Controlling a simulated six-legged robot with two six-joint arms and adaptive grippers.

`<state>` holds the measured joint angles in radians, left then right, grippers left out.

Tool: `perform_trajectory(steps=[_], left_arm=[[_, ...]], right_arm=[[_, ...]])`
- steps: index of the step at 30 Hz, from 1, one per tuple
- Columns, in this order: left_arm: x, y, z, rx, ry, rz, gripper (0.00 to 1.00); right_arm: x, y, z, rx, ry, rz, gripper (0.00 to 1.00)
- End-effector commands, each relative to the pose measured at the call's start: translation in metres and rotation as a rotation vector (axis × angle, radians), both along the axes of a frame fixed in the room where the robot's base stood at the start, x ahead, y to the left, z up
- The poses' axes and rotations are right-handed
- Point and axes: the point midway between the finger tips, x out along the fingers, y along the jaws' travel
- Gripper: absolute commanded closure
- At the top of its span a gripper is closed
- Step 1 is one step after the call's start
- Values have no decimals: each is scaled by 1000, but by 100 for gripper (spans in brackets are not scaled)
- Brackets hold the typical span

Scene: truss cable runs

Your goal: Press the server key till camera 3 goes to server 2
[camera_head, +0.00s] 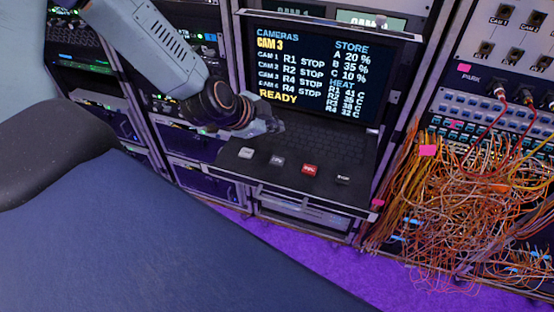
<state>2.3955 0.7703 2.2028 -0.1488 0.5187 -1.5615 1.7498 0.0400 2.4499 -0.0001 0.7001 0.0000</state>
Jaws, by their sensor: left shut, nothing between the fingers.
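The console screen (318,68) is lit. It reads CAMERAS, CAM 3 in orange, rows for several cameras each ending in STOP, and READY. The CAM 3 row seems to read R4 STOP. Below the screen, a front ledge carries a white key (245,153), a grey key (278,160), a red key (310,169) and a black key (343,180) that seems marked STOP. The labels on the other keys are too small to read surely. My left gripper (277,126) is shut and empty, over the keyboard's left part, behind the white and grey keys. My right gripper is out of view.
The keyboard (325,145) lies under the screen. Tangled orange cables (450,210) hang at the right, below a patch panel (490,105) with plugged leads. Server racks (205,180) stand at the left. The purple floor (300,255) shows below.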

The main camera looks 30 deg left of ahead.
Motion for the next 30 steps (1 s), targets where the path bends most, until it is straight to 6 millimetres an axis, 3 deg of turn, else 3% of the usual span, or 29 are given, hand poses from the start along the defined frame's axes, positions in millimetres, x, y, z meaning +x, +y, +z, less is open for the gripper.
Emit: perform_trajectory(steps=[10,30], left_arm=[[-1,0,-23,1,3,0,100],[0,0,-83,0,1,0,100]], right_arm=[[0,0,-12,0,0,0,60],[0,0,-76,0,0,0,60]])
